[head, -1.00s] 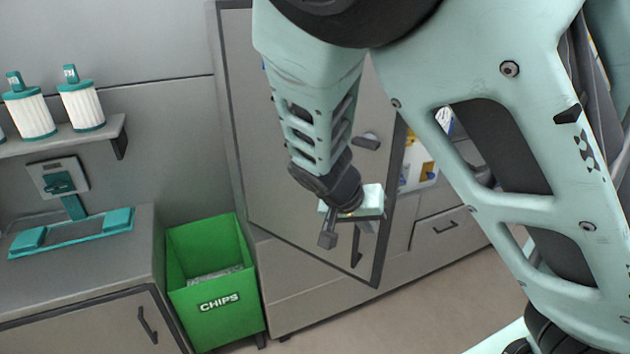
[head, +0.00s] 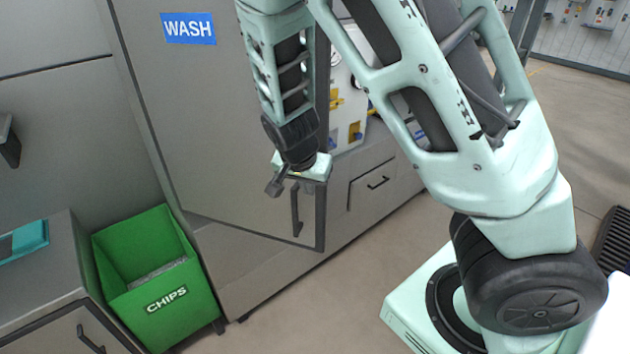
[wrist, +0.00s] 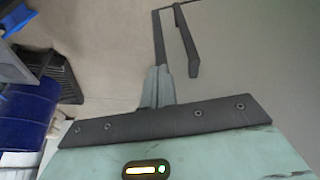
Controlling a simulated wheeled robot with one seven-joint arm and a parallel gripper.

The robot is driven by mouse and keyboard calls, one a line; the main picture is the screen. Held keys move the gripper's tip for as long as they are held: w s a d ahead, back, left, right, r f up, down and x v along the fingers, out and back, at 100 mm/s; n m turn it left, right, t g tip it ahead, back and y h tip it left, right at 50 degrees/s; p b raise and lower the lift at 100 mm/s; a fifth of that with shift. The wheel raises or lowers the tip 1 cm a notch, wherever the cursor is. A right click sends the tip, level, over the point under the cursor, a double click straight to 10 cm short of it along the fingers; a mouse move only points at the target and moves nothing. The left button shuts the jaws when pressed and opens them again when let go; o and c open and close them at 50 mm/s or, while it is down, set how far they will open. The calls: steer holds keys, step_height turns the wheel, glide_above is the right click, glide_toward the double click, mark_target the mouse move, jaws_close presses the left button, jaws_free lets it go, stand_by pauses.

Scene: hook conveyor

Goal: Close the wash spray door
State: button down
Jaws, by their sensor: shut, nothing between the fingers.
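The wash spray door (head: 215,130) is a large grey panel with a dark frame and a blue WASH sign (head: 188,28). It stands ajar, its free right edge jutting out from the cabinet. Its dark bar handle (head: 296,210) is near the lower free corner. My gripper is at the door's free-edge side, just above the handle in the head view; my arm hides part of the door. In the wrist view my gripper (wrist: 157,88) is shut and empty, its fingertips close to the door's dark edge (wrist: 158,40), with the handle (wrist: 187,40) just beyond. Contact is unclear.
A green CHIPS bin (head: 160,285) stands on the floor left of the door, beside a grey cabinet (head: 45,275). A lower cabinet with drawers (head: 375,180) runs right behind the door. A blue drum (wrist: 25,115) shows in the wrist view. Floor in front is open.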

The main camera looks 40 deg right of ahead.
steer(key=d, duration=0.1)
steer(key=w+d+f+p, duration=0.1)
steer(key=w+d, duration=0.1)
steer(key=d, duration=0.1)
steer(key=shift+w+f+p, duration=0.25)
steer(key=shift+f+p, duration=0.1)
